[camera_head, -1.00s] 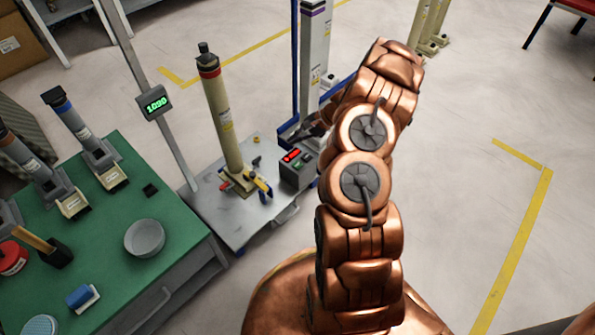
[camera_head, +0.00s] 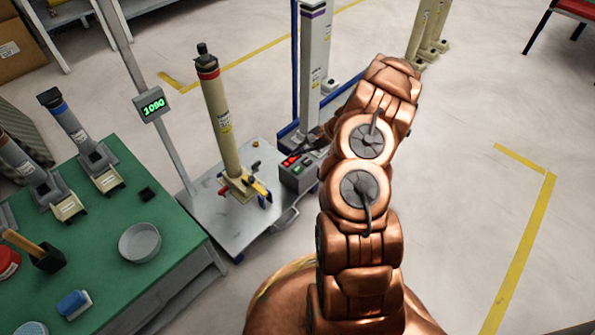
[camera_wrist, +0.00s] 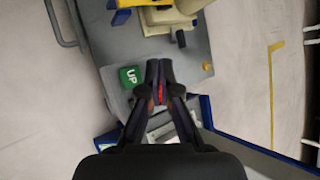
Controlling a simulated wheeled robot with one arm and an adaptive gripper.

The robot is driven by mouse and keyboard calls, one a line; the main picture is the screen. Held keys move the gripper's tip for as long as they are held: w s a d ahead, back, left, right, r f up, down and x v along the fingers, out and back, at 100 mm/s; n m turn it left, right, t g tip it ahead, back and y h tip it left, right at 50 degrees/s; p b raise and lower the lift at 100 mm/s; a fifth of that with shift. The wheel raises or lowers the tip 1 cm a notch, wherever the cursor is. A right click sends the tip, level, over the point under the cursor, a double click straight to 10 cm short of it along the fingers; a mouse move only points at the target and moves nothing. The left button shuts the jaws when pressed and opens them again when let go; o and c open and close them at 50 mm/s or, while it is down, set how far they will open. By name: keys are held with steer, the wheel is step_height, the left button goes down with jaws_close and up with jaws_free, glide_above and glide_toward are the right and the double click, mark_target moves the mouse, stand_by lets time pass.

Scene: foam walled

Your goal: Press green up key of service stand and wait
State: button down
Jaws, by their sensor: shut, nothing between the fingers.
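The service stand's control box (camera_head: 297,178) sits at the right edge of the grey cart top. In the wrist view its green key marked UP (camera_wrist: 132,77) shows clear, just left of my fingertips. My gripper (camera_wrist: 159,68) is shut and empty, its tips over the box beside the green key. I cannot tell whether the tips touch the box. A red lit part (camera_wrist: 160,92) shows between the fingers. In the head view my gripper (camera_head: 300,153) is dark and partly hidden by my arm. A display (camera_head: 153,105) on a pole reads 1090.
A cream column (camera_head: 220,125) stands clamped on the cart (camera_head: 215,225). A green table (camera_head: 180,210) with a grey dish (camera_head: 140,242) and several tools is at left. A tall grey post (camera_head: 315,60) stands behind the box. Floor at right is clear.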

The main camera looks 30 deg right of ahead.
mark_target(299, 169)
steer(key=shift+f+b, duration=1.45)
steer(key=shift+f, duration=1.6)
steer(key=shift+f, duration=0.15)
steer(key=shift+f, duration=0.25)
